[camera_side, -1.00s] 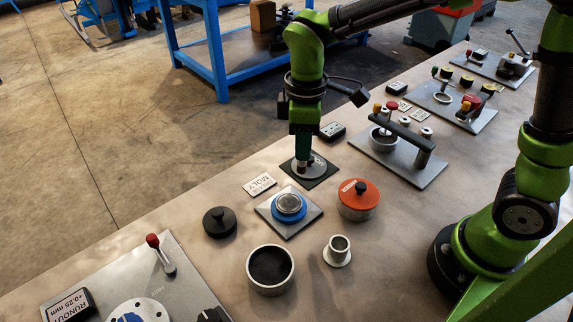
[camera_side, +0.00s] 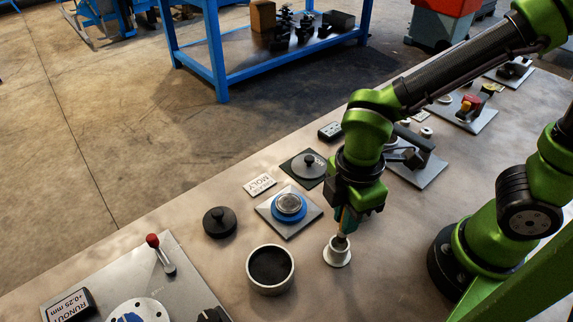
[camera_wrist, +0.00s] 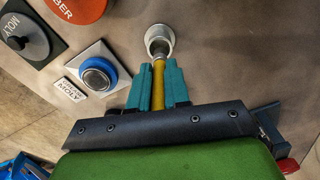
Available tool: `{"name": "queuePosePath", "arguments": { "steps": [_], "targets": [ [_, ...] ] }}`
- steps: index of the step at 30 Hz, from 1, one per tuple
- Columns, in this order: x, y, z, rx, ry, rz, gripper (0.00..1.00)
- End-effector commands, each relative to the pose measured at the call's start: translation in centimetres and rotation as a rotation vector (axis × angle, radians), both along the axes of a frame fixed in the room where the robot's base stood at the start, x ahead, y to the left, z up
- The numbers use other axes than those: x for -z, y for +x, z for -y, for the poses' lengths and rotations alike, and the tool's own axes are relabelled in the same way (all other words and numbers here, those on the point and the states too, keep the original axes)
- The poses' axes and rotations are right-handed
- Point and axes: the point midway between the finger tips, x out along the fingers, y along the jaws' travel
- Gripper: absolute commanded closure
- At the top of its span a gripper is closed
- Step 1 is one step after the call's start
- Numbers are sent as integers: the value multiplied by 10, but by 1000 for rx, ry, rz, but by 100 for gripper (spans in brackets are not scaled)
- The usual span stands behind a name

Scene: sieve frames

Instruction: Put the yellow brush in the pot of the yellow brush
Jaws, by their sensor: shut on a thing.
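My gripper (camera_wrist: 158,92) is shut on the yellow brush (camera_wrist: 158,75), whose handle sits between the teal fingers. In the side view my gripper (camera_side: 346,222) points down over a small pale flanged cup (camera_side: 337,258). The cup also shows in the wrist view (camera_wrist: 166,33). The brush's lower end lines up with the cup's mouth and overlaps it in both views; how deep it reaches is hidden. Which pot belongs to the yellow brush is not marked in the frames.
A wide dark-filled pot (camera_side: 271,286) stands left of the cup. A blue-ringed tin (camera_side: 288,207) sits on a metal plate, with a black knobbed lid (camera_side: 220,222) beside it. A MOLY-marked lid (camera_side: 309,166) lies behind. An orange lid (camera_wrist: 77,8) shows in the wrist view.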

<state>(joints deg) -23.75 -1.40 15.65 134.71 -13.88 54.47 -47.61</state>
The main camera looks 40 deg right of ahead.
Motion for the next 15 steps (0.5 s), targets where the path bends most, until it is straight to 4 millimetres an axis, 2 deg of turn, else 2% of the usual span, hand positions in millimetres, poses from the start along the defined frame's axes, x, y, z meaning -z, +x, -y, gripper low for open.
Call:
{"name": "queuePosePath", "arguments": {
  "steps": [10,15],
  "targets": [
    [43,0,0,1,-3,-4,100],
    [53,0,0,2,0,0,100]
  ]
}}
